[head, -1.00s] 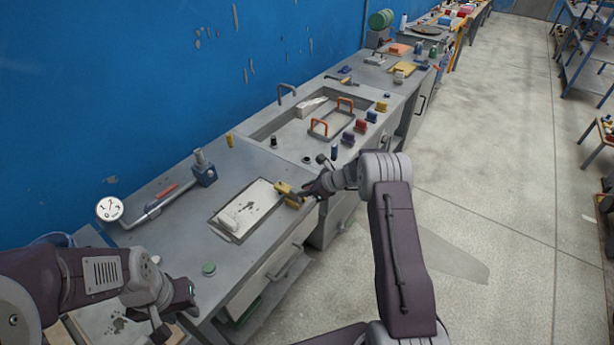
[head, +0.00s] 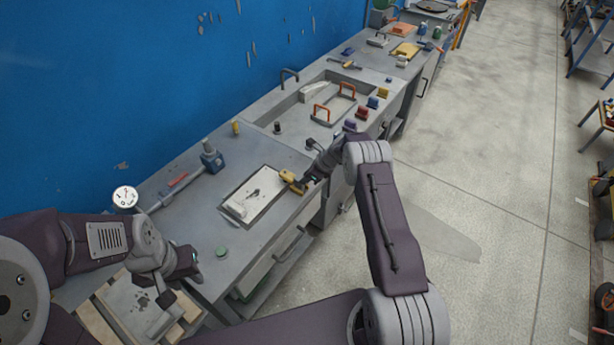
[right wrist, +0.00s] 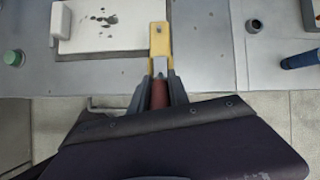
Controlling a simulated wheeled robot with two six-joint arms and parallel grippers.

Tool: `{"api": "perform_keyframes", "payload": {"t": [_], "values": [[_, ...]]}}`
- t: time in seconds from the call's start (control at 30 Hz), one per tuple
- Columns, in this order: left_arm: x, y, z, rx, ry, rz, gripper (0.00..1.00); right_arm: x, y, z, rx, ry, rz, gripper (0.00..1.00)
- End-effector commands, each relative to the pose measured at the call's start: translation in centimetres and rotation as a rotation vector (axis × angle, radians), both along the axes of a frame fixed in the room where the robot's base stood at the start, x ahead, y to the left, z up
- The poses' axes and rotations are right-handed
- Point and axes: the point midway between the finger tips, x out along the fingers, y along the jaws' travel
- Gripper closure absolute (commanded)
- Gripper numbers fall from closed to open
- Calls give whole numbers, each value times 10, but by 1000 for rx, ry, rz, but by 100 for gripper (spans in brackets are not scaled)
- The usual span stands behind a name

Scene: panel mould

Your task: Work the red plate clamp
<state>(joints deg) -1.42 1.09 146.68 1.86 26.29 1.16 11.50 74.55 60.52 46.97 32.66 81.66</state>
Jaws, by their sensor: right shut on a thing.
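The plate clamp shows in the right wrist view as a yellow arm (right wrist: 160,38) with a grey metal part and a red handle (right wrist: 159,94). My right gripper (right wrist: 159,88) is shut on the red handle, with a dark finger on either side. In the head view the clamp's yellow part (head: 290,179) sits at the right edge of the pale plate (head: 262,187) on the bench, and my right gripper (head: 306,184) reaches it from the right. My left gripper (head: 183,278) hangs near the bench's front left, away from the clamp; its jaw opening is unclear.
A green knob (head: 222,251) lies left of the plate. A gauge (head: 125,196) and a blue fitting (head: 212,158) stand behind. Coloured blocks, including a red one (head: 361,113), line the bench edge beyond the clamp. The floor to the right (head: 480,200) is open.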

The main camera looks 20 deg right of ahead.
Motion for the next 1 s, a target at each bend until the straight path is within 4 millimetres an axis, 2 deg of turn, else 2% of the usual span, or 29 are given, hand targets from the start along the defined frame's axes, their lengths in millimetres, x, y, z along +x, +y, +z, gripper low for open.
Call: {"api": "perform_keyframes", "payload": {"t": [0.03,0.07,0.1,0.13,0.47,0.8,1.0], "values": [[0,0,0,0,0,0,64,0,0,0,0,0,1,100],[0,0,0,0,0,0,64,0,0,0,0,0,1,70],[0,0,0,0,0,0,64,0,0,0,0,-1,1,59],[0,0,0,0,0,0,64,0,0,0,0,-1,1,57],[0,0,-1,0,0,0,64,-1,-1,4,0,-1,0,57],[0,0,-11,0,0,0,64,-28,-24,62,0,-3,-1,57],[0,0,-13,0,0,0,64,-36,-29,77,0,0,1,57]]}}
